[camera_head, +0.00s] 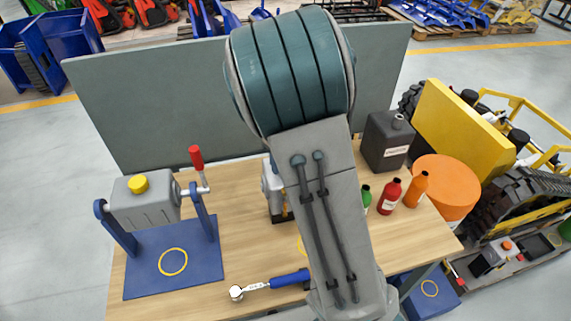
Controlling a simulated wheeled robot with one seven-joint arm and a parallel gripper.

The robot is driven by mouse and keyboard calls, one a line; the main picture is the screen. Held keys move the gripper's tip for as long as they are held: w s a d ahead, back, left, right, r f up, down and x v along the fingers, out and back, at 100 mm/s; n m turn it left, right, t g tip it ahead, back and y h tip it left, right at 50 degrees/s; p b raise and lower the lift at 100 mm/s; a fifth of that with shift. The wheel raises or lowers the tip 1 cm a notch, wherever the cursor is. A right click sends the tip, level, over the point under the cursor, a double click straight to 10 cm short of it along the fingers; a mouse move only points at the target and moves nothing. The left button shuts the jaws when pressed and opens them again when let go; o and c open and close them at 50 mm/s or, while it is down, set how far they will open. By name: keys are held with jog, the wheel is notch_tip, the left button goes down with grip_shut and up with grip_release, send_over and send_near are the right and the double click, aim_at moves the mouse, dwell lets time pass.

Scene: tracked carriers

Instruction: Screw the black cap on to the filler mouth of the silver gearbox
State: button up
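A silver-grey gearbox (145,203) hangs between the blue posts of a stand at the left of the bench. A yellow cap (138,184) sits on its top. I cannot make out a black cap; it may be hidden behind my arm, which covers the middle of the view. A small pale and dark part (274,193) shows at the left edge of my arm, seemingly my wrist, to the right of the gearbox. My fingertips are hidden, so their opening and anything in them cannot be seen.
The stand has a blue base plate (150,277) with a yellow ring and a red-handled lever (197,158). A blue-handled wrench (287,279) lies at the front. A black canister (386,146), a red bottle (389,196) and an orange bottle (416,189) stand right. A grey panel (160,100) closes the back.

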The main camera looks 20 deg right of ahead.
jog(key=shift+o, duration=1.2)
notch_tip(320, 180, up, 14)
jog(key=b, duration=0.2)
jog(key=s+f+n+t+b, duration=0.2)
jog(key=s+f+n, duration=0.2)
jog(key=s+n, duration=0.6)
jog(key=s+f+n+t+b, duration=0.1)
jog(key=s+f+n, duration=0.3)
jog(key=s+n, duration=0.7)
jog(key=shift+f+n+t+b, duration=0.35)
jog(key=shift+n+b, duration=0.4)
jog(key=shift+n, duration=4.15)
jog(key=shift+s+r, duration=0.1)
